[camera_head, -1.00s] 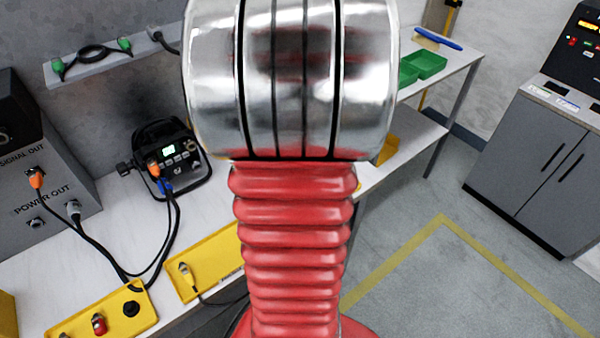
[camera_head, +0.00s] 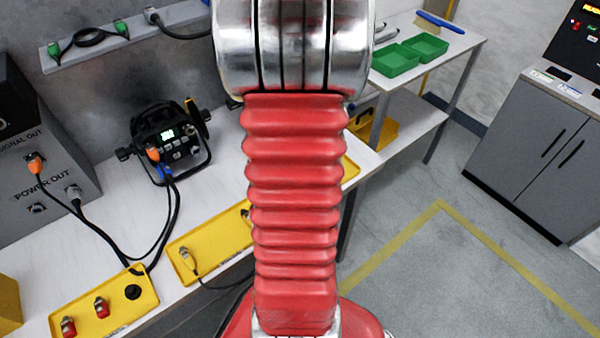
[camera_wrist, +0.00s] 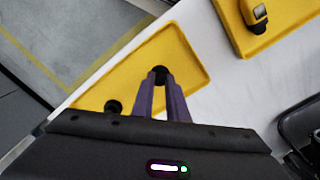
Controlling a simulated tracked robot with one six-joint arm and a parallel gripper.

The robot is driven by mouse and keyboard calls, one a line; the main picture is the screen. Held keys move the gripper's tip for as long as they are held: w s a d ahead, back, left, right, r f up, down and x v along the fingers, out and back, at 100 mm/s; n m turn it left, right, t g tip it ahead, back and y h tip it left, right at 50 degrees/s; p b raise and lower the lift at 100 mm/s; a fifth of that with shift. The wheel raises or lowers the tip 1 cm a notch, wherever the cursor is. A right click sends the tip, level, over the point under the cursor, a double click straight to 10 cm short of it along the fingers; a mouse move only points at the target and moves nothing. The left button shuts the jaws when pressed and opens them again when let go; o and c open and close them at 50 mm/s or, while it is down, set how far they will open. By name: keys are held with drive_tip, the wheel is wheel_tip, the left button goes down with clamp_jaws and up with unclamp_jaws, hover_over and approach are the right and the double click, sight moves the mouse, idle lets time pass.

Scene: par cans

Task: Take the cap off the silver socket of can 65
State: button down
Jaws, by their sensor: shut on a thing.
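A black par can (camera_head: 168,148) with a lit green display stands on the white bench in the head view. Its number is too small to read. An orange plug and a blue plug sit in its face; I cannot make out a silver socket or its cap. In the wrist view my gripper (camera_wrist: 160,80) has its purple fingers closed on a small black cap (camera_wrist: 160,71). The cap shows over a yellow tray (camera_wrist: 188,52); I cannot tell whether it touches it. In the head view my arm hides the gripper.
A second black cap (camera_wrist: 113,106) lies on that tray. Another yellow tray (camera_wrist: 285,25) holds a plug (camera_wrist: 258,12). A tray with red-banded plugs (camera_head: 84,287) is at the front left. A grey power box (camera_head: 60,185) stands left. Green bins (camera_head: 425,45) are at the back right.

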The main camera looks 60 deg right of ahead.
drive_tip(key=shift+f, duration=0.15)
drive_tip(key=c, duration=1.7)
unclamp_jaws()
drive_tip(key=shift+o, duration=0.2)
wheel_tip(320, 180, up, 14)
drive_tip(key=shift+f, duration=0.15)
